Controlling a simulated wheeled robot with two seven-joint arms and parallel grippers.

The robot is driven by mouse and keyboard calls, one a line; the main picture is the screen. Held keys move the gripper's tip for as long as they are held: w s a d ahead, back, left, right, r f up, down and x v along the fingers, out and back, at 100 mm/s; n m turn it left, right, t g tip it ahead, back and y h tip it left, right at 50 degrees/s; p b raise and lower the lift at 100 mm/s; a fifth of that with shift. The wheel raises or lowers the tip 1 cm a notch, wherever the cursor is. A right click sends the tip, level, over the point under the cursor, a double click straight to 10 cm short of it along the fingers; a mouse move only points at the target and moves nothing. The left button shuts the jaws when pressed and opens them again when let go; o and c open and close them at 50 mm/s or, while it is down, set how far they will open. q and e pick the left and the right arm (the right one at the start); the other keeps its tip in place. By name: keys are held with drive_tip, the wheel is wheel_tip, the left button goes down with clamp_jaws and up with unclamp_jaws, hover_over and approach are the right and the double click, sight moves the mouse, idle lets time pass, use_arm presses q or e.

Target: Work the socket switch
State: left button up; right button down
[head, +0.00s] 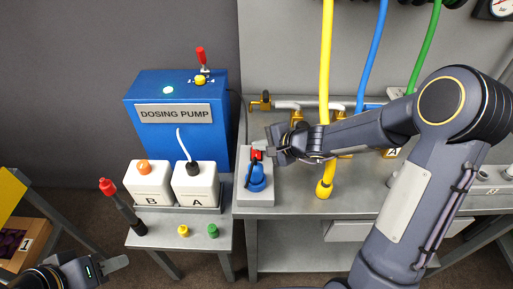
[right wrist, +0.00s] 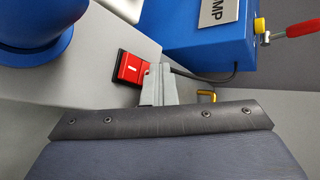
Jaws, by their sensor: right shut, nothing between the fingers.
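The red socket switch (head: 257,153) sits on top of a grey socket box (head: 255,198), behind a blue round socket (head: 256,178). In the right wrist view it is a red rocker (right wrist: 130,68) in a black frame, with a white line mark. My right gripper (head: 268,150) is shut and empty, its fingertips (right wrist: 156,84) right beside the switch. The fingertips overlap the switch's edge in the wrist view; I cannot tell whether they touch it. My left gripper (head: 116,263) is low at the left, away from the box; its jaw opening cannot be made out.
A blue dosing pump (head: 177,138) with a lit green lamp stands left of the box. White canisters B (head: 149,186) and A (head: 195,186) stand before it in a grey tray. Grey bench top lies right of the box.

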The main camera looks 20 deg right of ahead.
sight(260, 157)
idle(0.4)
drive_tip(key=shift+s+a+r+p, duration=0.1)
drive_tip(key=shift+s+r+p, duration=0.25)
drive_tip(key=shift+r, duration=0.4)
drive_tip(key=shift+s+a+r+p, duration=0.1)
drive_tip(key=shift+s+r+p, duration=0.15)
drive_tip(key=shift+r+p, duration=0.35)
drive_tip(key=shift+s+a+r+p, duration=0.1)
drive_tip(key=shift+s+r+p, duration=0.2)
drive_tip(key=shift+r, duration=0.65)
drive_tip(key=shift+s+a+r+p, duration=0.1)
drive_tip(key=shift+s+r+p, duration=0.1)
drive_tip(key=shift+r+p, duration=0.4)
drive_tip(key=shift+s+r, duration=0.1)
drive_tip(key=shift+r, duration=0.05)
